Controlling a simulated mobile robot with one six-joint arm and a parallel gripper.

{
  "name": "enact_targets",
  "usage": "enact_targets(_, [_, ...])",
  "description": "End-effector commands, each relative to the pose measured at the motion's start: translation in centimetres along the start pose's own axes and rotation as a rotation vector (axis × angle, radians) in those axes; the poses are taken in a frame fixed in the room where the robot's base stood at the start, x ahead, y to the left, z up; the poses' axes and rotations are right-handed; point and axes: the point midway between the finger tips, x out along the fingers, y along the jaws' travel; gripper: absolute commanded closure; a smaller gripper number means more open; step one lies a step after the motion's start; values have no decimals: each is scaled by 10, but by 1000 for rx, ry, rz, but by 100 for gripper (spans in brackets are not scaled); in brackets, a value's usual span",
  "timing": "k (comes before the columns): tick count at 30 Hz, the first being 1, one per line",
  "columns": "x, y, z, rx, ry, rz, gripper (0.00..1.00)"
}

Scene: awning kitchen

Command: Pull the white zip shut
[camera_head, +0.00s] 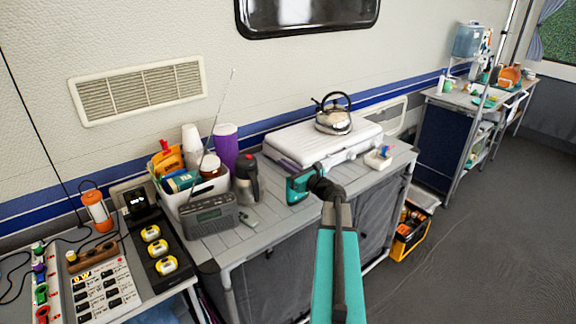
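A grey fabric-fronted cabinet (285,268) stands under the slatted grey counter in the middle. Its front has dark cloth panels in a pale frame. I cannot make out a white zip on them at this size. My teal and black arm rises from the bottom across the cabinet front and hides part of it. The fingers cannot be made out, and nothing is seen held.
A steel kettle (333,113) stands on the white stove (300,142). A grey radio (209,214), a flask (247,178) and a filled white bin (195,195) crowd the counter's left. A yellow crate (408,240) sits on the floor. Floor to the right is clear.

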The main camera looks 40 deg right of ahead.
Motion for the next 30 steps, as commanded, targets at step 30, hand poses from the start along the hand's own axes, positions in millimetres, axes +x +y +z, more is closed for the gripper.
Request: enact_targets(30, [-22,1,-1,-1,0,0,76])
